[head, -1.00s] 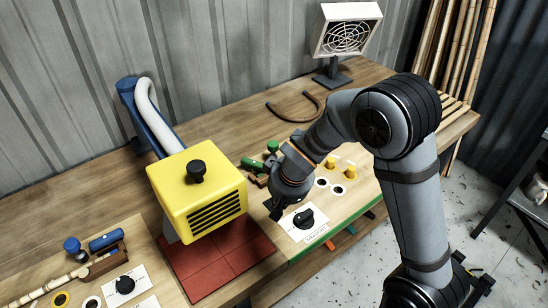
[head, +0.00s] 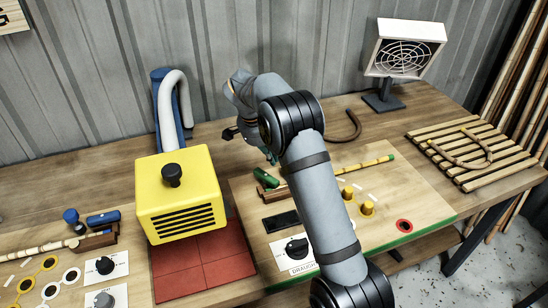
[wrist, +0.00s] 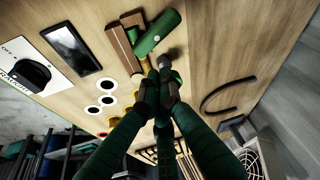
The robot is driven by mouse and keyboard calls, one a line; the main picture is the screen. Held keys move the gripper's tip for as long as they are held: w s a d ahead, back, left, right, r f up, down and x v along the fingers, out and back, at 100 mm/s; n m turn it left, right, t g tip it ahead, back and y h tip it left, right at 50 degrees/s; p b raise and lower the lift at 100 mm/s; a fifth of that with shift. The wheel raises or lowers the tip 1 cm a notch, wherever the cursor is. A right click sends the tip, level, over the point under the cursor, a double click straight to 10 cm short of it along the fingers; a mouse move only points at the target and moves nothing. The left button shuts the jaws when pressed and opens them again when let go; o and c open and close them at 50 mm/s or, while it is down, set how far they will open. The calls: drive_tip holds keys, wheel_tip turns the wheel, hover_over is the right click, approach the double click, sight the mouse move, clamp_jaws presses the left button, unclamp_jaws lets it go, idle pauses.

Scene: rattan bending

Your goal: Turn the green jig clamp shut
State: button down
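The green jig clamp has a green cylindrical handle (head: 266,178) beside a brown wooden block. The handle also shows in the wrist view (wrist: 158,32), lying at an angle next to the block (wrist: 122,48). In the head view my arm hides the fingertips.
Yellow pegs (head: 367,208), a black-knob dial (head: 296,247) and a dark flat plate (head: 281,222) lie around the jig. A yellow box machine (head: 180,205) stands left.

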sight(266, 180)
drive_tip(key=p+x, duration=0.1)
drive_tip(key=x, duration=0.6)
drive_tip(key=shift+f, duration=0.3)
drive_tip(key=shift+d, duration=0.2)
